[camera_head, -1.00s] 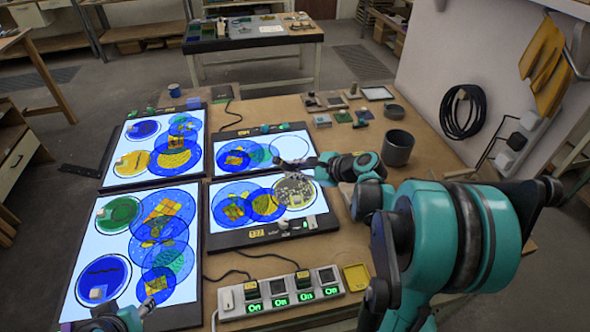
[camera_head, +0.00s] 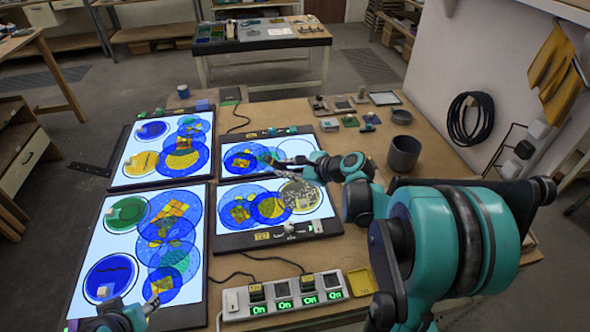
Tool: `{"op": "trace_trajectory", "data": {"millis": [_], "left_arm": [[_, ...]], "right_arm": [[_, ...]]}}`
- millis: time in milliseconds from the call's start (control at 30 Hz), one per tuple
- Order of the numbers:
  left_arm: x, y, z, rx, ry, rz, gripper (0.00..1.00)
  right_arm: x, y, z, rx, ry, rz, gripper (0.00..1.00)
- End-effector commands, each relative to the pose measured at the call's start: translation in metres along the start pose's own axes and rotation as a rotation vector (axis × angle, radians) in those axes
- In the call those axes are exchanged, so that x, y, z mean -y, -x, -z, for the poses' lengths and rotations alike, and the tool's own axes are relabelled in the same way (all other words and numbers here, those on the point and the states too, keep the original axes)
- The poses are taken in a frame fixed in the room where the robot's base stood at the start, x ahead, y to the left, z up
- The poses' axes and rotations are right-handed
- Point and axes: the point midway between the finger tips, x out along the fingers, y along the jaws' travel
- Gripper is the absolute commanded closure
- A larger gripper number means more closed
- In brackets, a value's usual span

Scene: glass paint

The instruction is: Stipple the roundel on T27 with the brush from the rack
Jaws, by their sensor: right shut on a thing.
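Several lit panels lie on the table. The lower right panel (camera_head: 222,240) has a yellow label (camera_head: 262,236) that seems to read T27, though it is small. On it are overlapping blue discs and a speckled grey-yellow roundel (camera_head: 301,198). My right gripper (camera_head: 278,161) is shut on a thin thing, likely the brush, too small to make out. It is over the near part of the upper right panel (camera_head: 300,147), beyond the roundel and apart from it. My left gripper (camera_head: 148,306) is at the bottom left, over the near left panel; its jaws are unclear.
Small pads and tools lie at the back right. Cables run between panels.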

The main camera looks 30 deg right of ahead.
Motion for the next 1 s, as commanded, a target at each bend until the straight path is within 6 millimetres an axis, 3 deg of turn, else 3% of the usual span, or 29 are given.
{"op": "trace_trajectory", "data": {"millis": [400,1000], "left_arm": [[0.0,0.0,0.0,0.0,0.0,0.0,0.54],[0.0,-0.011,-0.008,0.0,0.0,0.0,0.54]], "right_arm": [[-0.001,-0.006,-0.004,0.0,0.0,0.001,1.0],[-0.008,-0.013,0.008,0.0,0.0,0.001,1.0]]}}
